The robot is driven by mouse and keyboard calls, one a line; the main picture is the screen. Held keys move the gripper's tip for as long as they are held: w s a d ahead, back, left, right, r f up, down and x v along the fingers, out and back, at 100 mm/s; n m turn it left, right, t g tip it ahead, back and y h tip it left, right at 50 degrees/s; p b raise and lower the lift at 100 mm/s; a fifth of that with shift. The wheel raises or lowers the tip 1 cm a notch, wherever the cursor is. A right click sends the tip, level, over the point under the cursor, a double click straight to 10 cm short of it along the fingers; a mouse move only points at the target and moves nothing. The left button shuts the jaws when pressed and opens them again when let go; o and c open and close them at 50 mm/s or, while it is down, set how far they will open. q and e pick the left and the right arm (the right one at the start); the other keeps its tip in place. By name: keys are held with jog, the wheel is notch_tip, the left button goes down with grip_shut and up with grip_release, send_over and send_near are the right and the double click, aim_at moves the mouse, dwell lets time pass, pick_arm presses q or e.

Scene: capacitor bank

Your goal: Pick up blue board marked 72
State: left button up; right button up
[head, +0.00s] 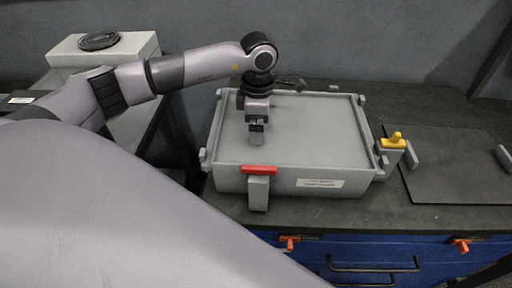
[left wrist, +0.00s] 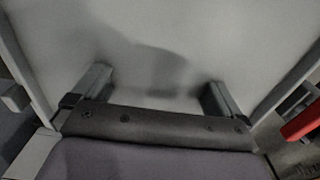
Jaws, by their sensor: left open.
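No blue board marked 72 shows in either view. A grey lidded box (head: 310,118) stands on the dark bench. Its lid is on, so what is inside is hidden. My left gripper (head: 257,139) is over the left part of the lid, pointing down. In the left wrist view its two fingers (left wrist: 155,90) are spread apart with nothing between them and the pale lid (left wrist: 150,25) behind them. I cannot tell whether the fingertips touch the lid. My right gripper is in neither view.
A red latch (head: 259,170) is on the box's front and a yellow-topped latch (head: 394,141) at its right. A dark mat (head: 455,165) lies right of it. Blue drawers (head: 340,250) with orange catches are below. A pale case (head: 70,52) with a black coil (head: 99,41) stands left.

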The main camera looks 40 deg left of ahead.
pick_arm(q)
jog(key=f, duration=0.4)
jog(key=shift+a+f, duration=0.1)
jog(key=shift+a, duration=0.1)
jog(key=c, duration=1.1)
jog(key=shift+c, duration=0.2)
jog(key=shift+r, duration=0.2)
